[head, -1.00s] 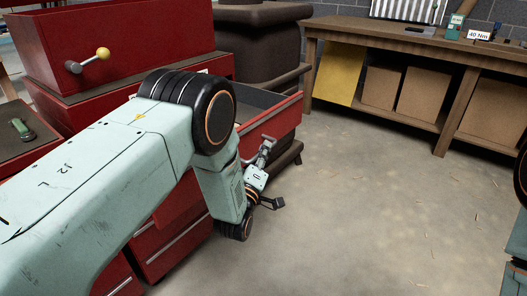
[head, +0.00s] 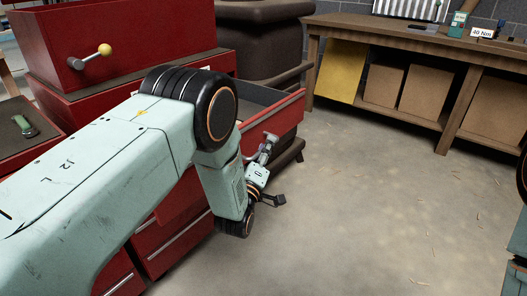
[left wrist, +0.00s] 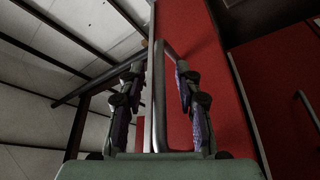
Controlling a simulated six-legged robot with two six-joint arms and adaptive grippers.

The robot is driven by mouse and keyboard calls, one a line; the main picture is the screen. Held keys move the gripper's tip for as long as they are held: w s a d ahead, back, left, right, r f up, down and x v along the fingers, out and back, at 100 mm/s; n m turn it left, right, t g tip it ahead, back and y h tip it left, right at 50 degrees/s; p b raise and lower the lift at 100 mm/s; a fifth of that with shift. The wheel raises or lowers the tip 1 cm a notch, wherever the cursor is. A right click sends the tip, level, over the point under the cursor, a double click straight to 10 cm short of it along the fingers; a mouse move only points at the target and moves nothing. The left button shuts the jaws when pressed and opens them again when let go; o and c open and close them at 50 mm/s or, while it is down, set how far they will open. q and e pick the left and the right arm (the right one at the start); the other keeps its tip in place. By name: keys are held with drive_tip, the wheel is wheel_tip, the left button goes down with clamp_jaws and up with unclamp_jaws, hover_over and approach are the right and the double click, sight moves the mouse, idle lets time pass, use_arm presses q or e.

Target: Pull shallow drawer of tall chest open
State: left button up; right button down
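The red tall chest (head: 165,82) stands at the left, with a drawer (head: 279,121) pulled well out toward the right; part of its dark inside shows. My left arm hides much of the chest and the drawer's near end. My left gripper (head: 267,147) is at the drawer's front. In the left wrist view, the fingers of my left gripper (left wrist: 159,85) stand either side of the metal handle (left wrist: 161,100), with narrow gaps showing between fingers and bar. The red drawer front (left wrist: 195,75) is beside them. My right gripper is out of view.
A wooden workbench (head: 400,30) with cardboard boxes (head: 383,86) beneath stands at the back right. A dark padded piece of furniture (head: 262,50) is behind the drawer. A red box with a yellow-knobbed lever (head: 105,50) sits on top at left. The concrete floor (head: 365,210) is clear.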

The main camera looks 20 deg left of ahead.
use_arm(q)
drive_tip(key=v, duration=1.2)
drive_tip(key=s+a+f+m+g, duration=0.1)
drive_tip(key=s+f+m+g, duration=0.35)
drive_tip(key=f, duration=0.45)
drive_tip(key=s+a+f+m+g, duration=0.1)
drive_tip(key=s+f+m+g, duration=0.2)
drive_tip(key=s+f+g, duration=0.4)
drive_tip(key=s+f+m+g, duration=0.1)
drive_tip(key=s+g, duration=0.3)
drive_tip(key=s, duration=0.8)
drive_tip(key=s+a+f+m+g, duration=0.1)
drive_tip(key=s+g, duration=0.4)
drive_tip(key=s, duration=0.7)
wheel_tip(320, 180, down, 2)
drive_tip(key=shift+s+a+f+m, duration=0.1)
drive_tip(key=shift+s+a+m, duration=0.15)
drive_tip(key=shift+m, duration=0.5)
